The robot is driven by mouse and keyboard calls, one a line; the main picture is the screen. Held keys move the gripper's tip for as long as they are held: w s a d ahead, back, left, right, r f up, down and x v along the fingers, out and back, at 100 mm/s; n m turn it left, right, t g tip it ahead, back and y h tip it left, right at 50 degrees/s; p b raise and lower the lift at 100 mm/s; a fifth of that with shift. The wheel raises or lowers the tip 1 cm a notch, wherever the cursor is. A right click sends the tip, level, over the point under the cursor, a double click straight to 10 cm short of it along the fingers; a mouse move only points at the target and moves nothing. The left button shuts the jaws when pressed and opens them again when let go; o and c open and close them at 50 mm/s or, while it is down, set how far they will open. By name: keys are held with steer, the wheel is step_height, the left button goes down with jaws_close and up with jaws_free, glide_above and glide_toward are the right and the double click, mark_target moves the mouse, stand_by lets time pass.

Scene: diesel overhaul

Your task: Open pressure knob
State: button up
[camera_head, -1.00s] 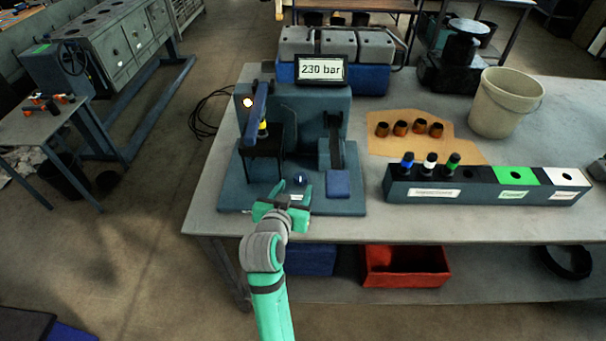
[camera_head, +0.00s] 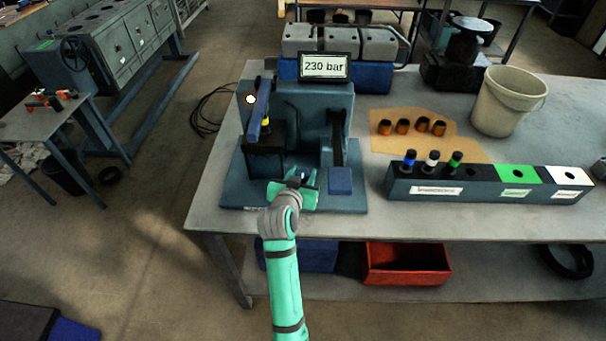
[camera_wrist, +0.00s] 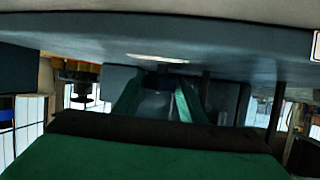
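The blue test stand (camera_head: 228,190) stands on the left part of the workbench. Its display (camera_head: 324,66) reads 230 bar. My gripper (camera_head: 297,183) is low over the front of the stand's base, where the small dark pressure knob stood in view a second ago. The gripper now covers most of the knob in the head view. In the wrist view my two green fingers (camera_wrist: 156,98) are spread apart, with a blurred grey rounded shape between them, perhaps the knob. I cannot see clear contact.
A lever with a lit round lamp (camera_head: 250,99) rises left of my gripper. A blue block (camera_head: 340,181) is close on its right. Farther right are a rack (camera_head: 400,188) with several injectors, copper-coloured sleeves (camera_head: 402,127) and a bucket (camera_head: 507,103).

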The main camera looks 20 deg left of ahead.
steer(key=c, duration=0.6)
steer(key=shift+o, duration=0.2)
steer(key=shift+d+n+y, duration=0.1)
steer(key=shift+n+y, duration=0.2)
steer(key=n+g+y, duration=0.1)
steer(key=n+y, duration=0.2)
steer(key=shift+y, duration=0.4)
steer(key=shift+n+g+y, duration=0.9)
steer(key=shift+n+y, duration=0.6)
steer(key=shift+n, duration=0.1)
steer(key=shift+n+y, duration=0.3)
steer(key=o, duration=1)
steer(key=shift+g, duration=0.3)
steer(key=shift+o, duration=0.2)
